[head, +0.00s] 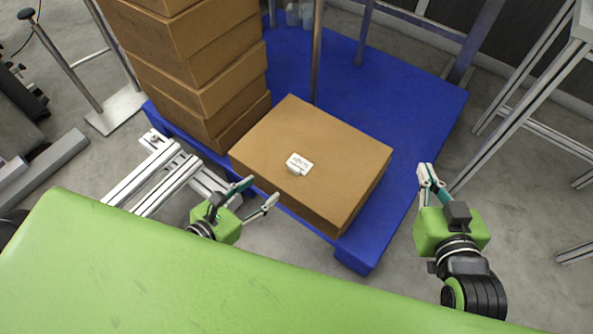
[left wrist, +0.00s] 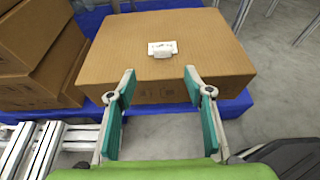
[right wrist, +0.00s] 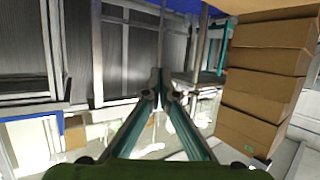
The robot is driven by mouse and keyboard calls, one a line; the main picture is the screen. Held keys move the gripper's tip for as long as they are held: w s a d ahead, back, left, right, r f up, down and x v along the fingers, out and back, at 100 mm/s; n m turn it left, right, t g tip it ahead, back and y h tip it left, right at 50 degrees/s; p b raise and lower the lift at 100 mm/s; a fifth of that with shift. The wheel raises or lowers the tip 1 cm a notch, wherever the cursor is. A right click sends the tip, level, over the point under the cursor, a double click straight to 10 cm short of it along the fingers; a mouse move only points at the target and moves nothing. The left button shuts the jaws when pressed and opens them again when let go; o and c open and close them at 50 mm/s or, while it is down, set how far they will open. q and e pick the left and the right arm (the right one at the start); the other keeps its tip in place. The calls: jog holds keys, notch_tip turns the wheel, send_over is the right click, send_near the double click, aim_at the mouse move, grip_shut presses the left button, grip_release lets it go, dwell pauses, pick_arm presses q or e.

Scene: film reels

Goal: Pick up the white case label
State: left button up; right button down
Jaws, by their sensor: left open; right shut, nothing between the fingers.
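The white case label (head: 299,163) lies on top of a single brown cardboard box (head: 330,150). It also shows in the left wrist view (left wrist: 162,48), near the middle of the box top, with small dark print. My left gripper (head: 258,192) is open and empty in front of the box's near side, short of the label and apart from it. In the left wrist view its fingers (left wrist: 159,82) stand apart with the box beyond them. My right gripper (head: 425,168) is shut and empty, off to the right of the box. Its fingertips meet in the right wrist view (right wrist: 160,85).
The box stands on a blue platform (head: 425,105) with metal posts. A tall stack of cardboard boxes (head: 205,75) stands to its left. Metal profiles (head: 150,180) lie at the left, and a metal frame (head: 520,90) stands at the right. My right gripper has open floor around it.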

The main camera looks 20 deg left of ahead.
pick_arm(q)
jog(key=b, duration=0.1)
send_near(292, 169)
jog(key=w, duration=0.3)
jog(key=shift+w+d+f, duration=0.1)
jog(key=shift+d+f, duration=0.25)
jog(key=shift+w+f, duration=0.1)
jog(key=shift+w, duration=0.05)
jog(key=b+x, duration=0.1)
jog(key=x, duration=0.1)
jog(key=b+x, duration=0.1)
jog(key=x, duration=0.1)
jog(key=shift+w+d+f, duration=0.15)
jog(key=shift+d+f, duration=0.1)
jog(key=shift+d, duration=0.1)
jog(key=c, duration=0.9)
pick_arm(e)
notch_tip(292, 169, up, 18)
jog(key=a+t+y, duration=0.2)
jog(key=t+y, duration=0.1)
jog(key=t, duration=0.6)
jog(key=shift+s+t, duration=0.3)
jog(key=shift+s, duration=0.15)
